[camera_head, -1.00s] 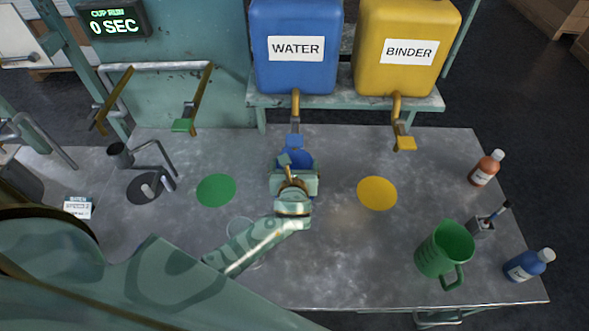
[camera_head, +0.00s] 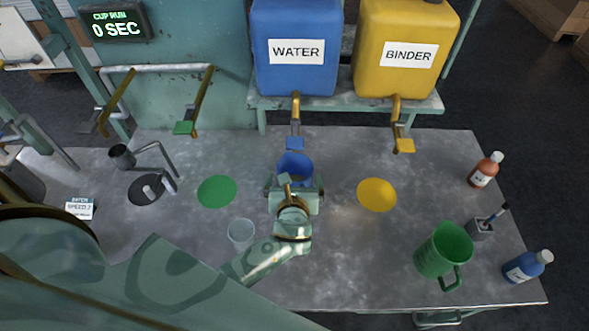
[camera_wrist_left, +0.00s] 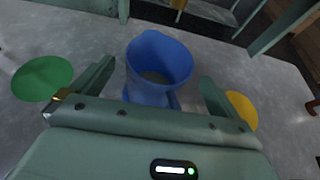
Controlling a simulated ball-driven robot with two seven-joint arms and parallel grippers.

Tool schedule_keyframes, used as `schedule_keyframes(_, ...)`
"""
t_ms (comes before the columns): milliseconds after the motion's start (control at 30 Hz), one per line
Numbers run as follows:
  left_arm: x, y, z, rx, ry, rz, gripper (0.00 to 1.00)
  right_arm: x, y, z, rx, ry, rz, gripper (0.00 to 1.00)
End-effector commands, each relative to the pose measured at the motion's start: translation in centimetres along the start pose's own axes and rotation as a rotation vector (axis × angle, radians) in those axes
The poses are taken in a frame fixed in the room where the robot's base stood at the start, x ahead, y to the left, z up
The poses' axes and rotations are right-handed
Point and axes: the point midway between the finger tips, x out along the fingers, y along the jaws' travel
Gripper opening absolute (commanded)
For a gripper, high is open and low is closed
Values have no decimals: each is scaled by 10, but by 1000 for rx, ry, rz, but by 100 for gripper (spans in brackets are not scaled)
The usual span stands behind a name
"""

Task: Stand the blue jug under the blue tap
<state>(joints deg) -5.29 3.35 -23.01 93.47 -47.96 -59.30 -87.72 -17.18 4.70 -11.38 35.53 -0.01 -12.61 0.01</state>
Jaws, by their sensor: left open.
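The blue jug (camera_head: 295,165) stands upright on the table below the blue-tipped tap (camera_head: 295,142) of the blue WATER tank (camera_head: 296,47). My left gripper (camera_head: 295,190) is on the near side of the jug, open, partly hiding its lower part. In the left wrist view the jug (camera_wrist_left: 158,62) stands beyond the open fingers, with its handle toward the gripper and clear space between each finger and the jug. Any spot under the jug is hidden. My right gripper does not show.
A green disc (camera_head: 217,190) lies left of the jug and a yellow disc (camera_head: 377,194) right. A clear round glass (camera_head: 241,231) is near my left forearm. A green jug (camera_head: 443,251), an orange bottle (camera_head: 486,169) and a blue bottle (camera_head: 528,266) stand at right.

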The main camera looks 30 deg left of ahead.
Motion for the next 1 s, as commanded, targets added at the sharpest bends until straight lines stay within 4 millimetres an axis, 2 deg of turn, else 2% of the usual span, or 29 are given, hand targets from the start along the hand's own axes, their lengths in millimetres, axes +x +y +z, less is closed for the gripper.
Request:
schedule_keyframes(33, -14, 0, 2, -2, 1, 0, 100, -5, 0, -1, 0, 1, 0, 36)
schedule_keyframes(133, -35, 0, 1, -1, 2, 0, 100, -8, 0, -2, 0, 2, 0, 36)
schedule_keyframes(333, -62, 0, 1, 0, 0, 1, 100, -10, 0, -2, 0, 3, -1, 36)
schedule_keyframes(1000, -66, 0, 1, 0, -1, 1, 100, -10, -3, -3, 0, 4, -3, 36)
